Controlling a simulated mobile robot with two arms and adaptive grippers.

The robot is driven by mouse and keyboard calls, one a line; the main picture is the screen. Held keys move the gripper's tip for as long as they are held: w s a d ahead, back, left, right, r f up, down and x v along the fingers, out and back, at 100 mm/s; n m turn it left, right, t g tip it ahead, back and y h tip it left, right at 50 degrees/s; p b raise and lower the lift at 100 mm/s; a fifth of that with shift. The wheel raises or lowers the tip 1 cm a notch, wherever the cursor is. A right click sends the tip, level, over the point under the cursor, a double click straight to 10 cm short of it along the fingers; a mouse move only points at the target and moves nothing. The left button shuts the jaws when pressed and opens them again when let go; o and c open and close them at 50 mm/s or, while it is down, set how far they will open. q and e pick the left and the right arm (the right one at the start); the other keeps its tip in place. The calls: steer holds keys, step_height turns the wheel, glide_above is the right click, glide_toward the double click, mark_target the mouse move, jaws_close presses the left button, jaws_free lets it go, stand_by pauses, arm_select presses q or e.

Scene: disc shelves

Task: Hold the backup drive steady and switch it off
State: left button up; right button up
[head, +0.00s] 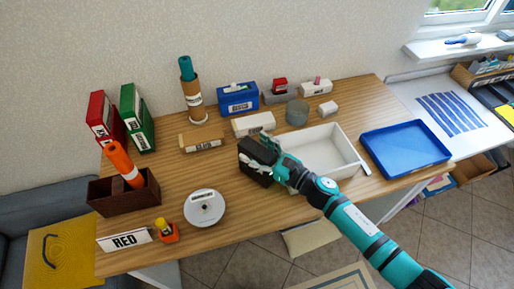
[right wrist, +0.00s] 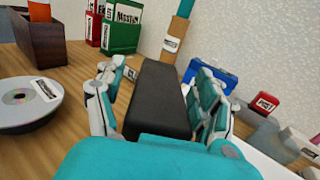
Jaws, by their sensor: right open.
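The backup drive looks to be the dark box (head: 250,178) on the middle of the wooden table, partly covered by my right gripper (head: 264,157) in the head view. In the right wrist view the black box (right wrist: 158,98) stands between the two open fingers of my right gripper (right wrist: 156,84), one finger on each side. Gaps seem to show beside it, but I cannot tell if either finger touches it. No switch can be made out on its visible faces. My left gripper is not in view.
A white tray (head: 352,157) lies just right of the drive, with a blue tray (head: 433,166) beyond it. A spindle of discs (head: 204,222) stands front left, near a brown box (head: 107,205). A labelled wooden block (head: 201,150) and a white box (head: 253,130) stand behind.

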jaws_close()
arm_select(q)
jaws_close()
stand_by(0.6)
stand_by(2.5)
